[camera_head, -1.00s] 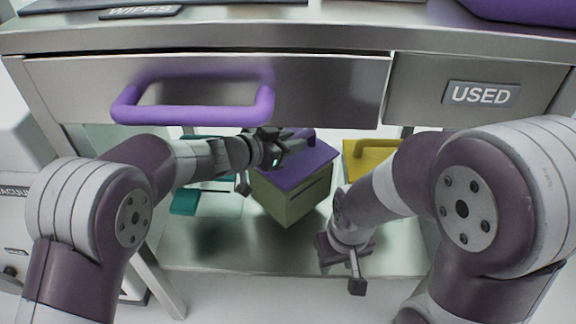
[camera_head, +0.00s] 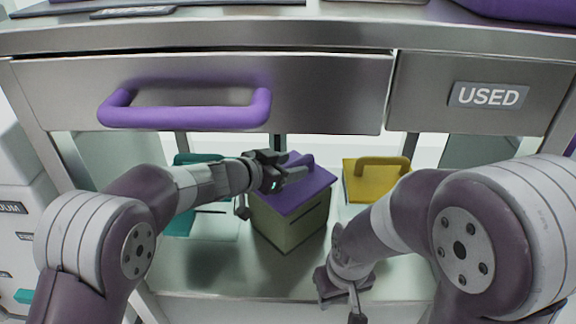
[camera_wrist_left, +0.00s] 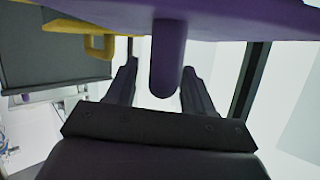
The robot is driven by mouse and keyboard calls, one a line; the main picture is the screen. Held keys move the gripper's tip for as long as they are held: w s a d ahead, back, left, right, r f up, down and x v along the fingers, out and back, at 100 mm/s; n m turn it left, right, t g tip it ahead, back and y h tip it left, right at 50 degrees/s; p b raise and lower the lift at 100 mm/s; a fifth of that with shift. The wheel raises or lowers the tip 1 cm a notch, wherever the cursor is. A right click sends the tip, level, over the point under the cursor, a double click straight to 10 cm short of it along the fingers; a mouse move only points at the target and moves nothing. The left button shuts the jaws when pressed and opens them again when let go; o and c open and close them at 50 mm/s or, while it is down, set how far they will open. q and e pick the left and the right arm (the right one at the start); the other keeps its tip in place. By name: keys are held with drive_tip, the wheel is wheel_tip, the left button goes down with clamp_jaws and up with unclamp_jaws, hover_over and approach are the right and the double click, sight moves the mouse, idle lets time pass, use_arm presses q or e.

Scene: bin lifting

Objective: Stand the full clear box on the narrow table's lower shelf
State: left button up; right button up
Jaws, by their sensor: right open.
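The box with a greenish, see-through-looking body and a purple lid (camera_head: 312,188) stands upright on the narrow table's lower shelf (camera_head: 225,284). Its contents cannot be made out. My left gripper (camera_head: 284,178) is at the purple lid handle. In the left wrist view the handle (camera_wrist_left: 167,62) hangs between the two fingers (camera_wrist_left: 160,78), with a visible gap on each side, so the gripper looks open around it. My right gripper (camera_head: 342,297) is open and empty, low at the shelf's front, right of the box and apart from it.
A yellow-lidded box (camera_head: 372,188) stands to the right and a teal-lidded box (camera_head: 182,222) to the left on the shelf. Above are a drawer with a purple handle (camera_head: 185,116) and a panel marked USED (camera_head: 489,96). Bare shelf lies in front of the boxes.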

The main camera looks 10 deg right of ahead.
use_arm(q)
drive_tip(key=shift+s+a+r, duration=0.1)
drive_tip(key=shift+a+r, duration=0.1)
drive_tip(key=shift+r, duration=0.05)
drive_tip(key=p+v, duration=0.7)
drive_tip(key=v, duration=0.4)
drive_tip(key=shift+a+p, duration=0.25)
drive_tip(key=shift+p, duration=0.05)
